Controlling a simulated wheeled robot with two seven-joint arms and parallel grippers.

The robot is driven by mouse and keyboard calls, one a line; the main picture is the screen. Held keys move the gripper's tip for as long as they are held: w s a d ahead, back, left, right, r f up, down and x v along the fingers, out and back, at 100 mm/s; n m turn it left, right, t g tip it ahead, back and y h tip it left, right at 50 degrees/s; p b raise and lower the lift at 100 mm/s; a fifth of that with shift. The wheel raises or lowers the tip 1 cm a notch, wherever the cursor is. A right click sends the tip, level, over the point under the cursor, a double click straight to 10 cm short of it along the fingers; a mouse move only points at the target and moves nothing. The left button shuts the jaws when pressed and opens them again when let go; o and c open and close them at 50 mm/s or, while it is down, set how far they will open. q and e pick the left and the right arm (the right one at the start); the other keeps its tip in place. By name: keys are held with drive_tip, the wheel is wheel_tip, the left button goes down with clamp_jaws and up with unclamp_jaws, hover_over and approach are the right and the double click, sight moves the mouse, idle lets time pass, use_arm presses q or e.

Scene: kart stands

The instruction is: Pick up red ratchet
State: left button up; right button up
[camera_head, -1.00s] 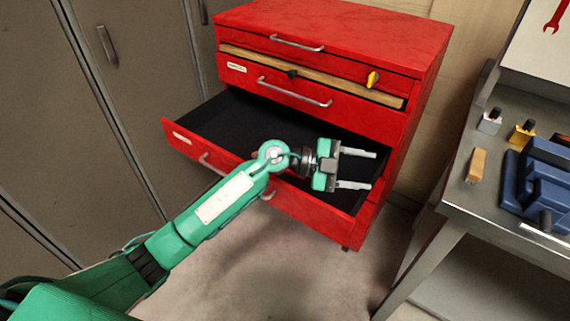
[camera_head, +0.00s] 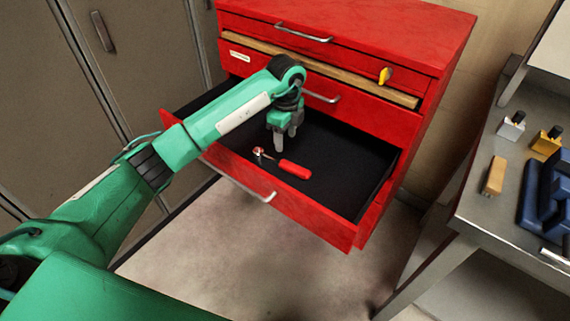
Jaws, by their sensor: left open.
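The red ratchet (camera_head: 293,169) lies in the open lower drawer (camera_head: 345,180) of the red cabinet. Its red handle points right and its metal head is at the left, near the drawer's front wall. My left gripper (camera_head: 284,143) is open and points down over the drawer, just above and behind the ratchet, apart from it as far as I can see. Nothing shows between its fingers. My right gripper is not in view.
The red cabinet (camera_head: 420,50) has closed upper drawers above the open one, close to my left arm. A metal workbench (camera_head: 500,215) stands at the right with a blue vise (camera_head: 550,195) and several small items. Grey lockers (camera_head: 130,60) stand at the left.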

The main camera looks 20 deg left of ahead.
use_arm(q)
hover_over(284, 162)
drive_tip(key=f, duration=0.4)
drive_tip(key=shift+w+d+f, duration=0.1)
drive_tip(key=shift+d+f, duration=0.15)
drive_tip(key=shift+f, duration=0.1)
drive_tip(key=shift+a+f, duration=0.2)
drive_tip(key=shift+f, duration=2.5)
drive_tip(key=shift+r, duration=0.1)
clamp_jaws()
